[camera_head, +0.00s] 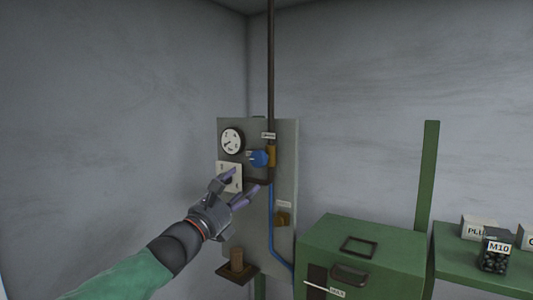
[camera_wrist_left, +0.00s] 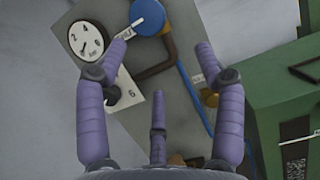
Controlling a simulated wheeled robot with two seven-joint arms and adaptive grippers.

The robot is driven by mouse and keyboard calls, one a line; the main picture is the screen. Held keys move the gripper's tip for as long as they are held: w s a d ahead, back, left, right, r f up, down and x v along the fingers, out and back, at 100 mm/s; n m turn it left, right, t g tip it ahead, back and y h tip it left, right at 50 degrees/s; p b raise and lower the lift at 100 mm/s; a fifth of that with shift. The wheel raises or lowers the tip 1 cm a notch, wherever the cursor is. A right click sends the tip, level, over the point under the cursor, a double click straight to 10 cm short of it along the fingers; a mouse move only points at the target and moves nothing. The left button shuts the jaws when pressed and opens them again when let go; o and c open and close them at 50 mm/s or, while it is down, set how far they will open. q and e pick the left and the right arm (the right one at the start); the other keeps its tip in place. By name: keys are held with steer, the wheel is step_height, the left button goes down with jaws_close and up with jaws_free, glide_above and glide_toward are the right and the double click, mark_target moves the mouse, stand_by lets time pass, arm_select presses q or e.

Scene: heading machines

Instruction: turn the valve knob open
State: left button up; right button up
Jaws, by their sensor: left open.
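The blue valve knob (camera_head: 260,158) sits on the grey panel (camera_head: 285,220), right of and below the round gauge and by the brown pipe. In the left wrist view the blue knob (camera_wrist_left: 147,17) is at the top, cut by the frame's edge, with a pale label near it. My left gripper (camera_head: 248,181) is in front of the panel, just below the knob in the head view. Its purple fingers are spread open in the left wrist view (camera_wrist_left: 160,60), with nothing between them. The knob lies beyond the fingertips. My right gripper does not show.
A round gauge (camera_head: 232,141) and a white plate (camera_head: 224,170) are on the panel. A brass fitting (camera_head: 282,219) sits lower by the blue hose (camera_head: 271,225). A small ledge (camera_head: 237,273) juts below. A green cabinet (camera_head: 365,250) and shelf with boxes stand right.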

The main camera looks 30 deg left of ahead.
mark_target(255, 159)
arm_select(q)
steer(key=shift+n+t, duration=0.3)
steer(key=w+r+p, duration=0.1)
steer(key=w+r, duration=0.1)
steer(key=w+r+p, duration=0.2)
steer(key=w, duration=0.1)
steer(key=w+r+p, duration=0.1)
steer(key=w+r, duration=0.1)
steer(key=w, duration=0.1)
steer(key=shift+w+d+r+p, duration=0.1)
steer(key=shift+w+p, duration=0.2)
steer(key=shift+w, duration=0.25)
steer(key=shift+s+r, duration=0.1)
steer(key=c, duration=1.1)
